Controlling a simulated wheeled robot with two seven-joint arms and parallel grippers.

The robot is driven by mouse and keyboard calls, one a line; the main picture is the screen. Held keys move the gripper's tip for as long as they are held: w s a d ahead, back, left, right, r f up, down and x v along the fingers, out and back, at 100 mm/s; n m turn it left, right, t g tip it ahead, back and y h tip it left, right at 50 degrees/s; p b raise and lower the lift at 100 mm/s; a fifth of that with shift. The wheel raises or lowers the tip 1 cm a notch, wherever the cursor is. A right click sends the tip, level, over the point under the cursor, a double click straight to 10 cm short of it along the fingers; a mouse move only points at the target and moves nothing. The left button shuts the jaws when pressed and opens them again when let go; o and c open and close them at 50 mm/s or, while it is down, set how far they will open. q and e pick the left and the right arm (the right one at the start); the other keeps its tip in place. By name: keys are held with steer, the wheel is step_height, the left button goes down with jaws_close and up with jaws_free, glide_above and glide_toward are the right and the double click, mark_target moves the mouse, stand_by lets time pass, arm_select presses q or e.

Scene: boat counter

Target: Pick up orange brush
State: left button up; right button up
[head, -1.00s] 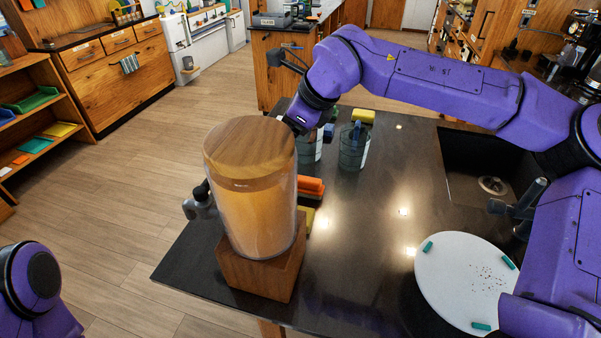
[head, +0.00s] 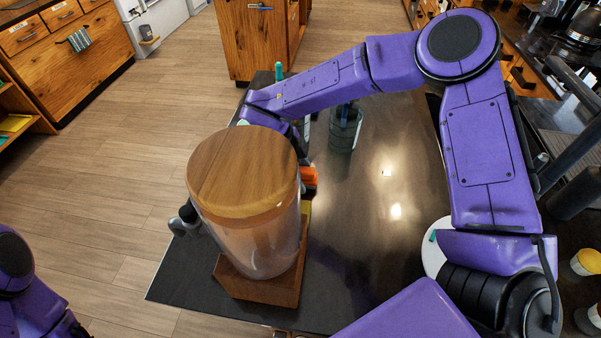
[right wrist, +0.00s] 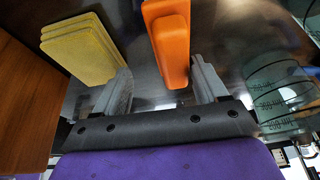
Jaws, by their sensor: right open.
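The orange brush (right wrist: 168,42) lies on the dark counter in the right wrist view. In the head view only part of the orange brush (head: 309,177) shows, just right of the large jar. My right gripper (right wrist: 161,86) is open, with one finger on each side of the brush's near end. I see no grip on it, and cannot tell whether a finger touches it. In the head view the right gripper's fingers are mostly hidden behind the jar. Of my left arm, only purple links show at the lower left; its gripper is out of view.
The wood-lidded jar (head: 243,172) stands on a wooden block (head: 262,287) close beside the brush. A stack of yellow sponges (right wrist: 82,48) lies left of the brush in the wrist view. A clear green-tinted container (head: 345,130) stands behind. The middle of the counter (head: 370,240) is clear.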

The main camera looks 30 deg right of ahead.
steer(key=shift+w+d+f, duration=0.1)
steer(key=shift+d+f, duration=0.05)
steer(key=shift+f, duration=0.45)
steer(key=shift+w+d+f, duration=0.1)
steer(key=shift+f, duration=0.45)
steer(key=shift+w+f, duration=0.6)
steer(key=shift+w, duration=0.35)
steer(key=c, duration=0.6)
steer(key=shift+s+r, duration=0.15)
steer(key=shift+s, duration=0.1)
steer(key=c, duration=0.5)
arm_select(q)
steer(key=shift+w+r, duration=0.15)
steer(key=shift+w, duration=0.45)
arm_select(e)
steer(key=shift+w, duration=0.1)
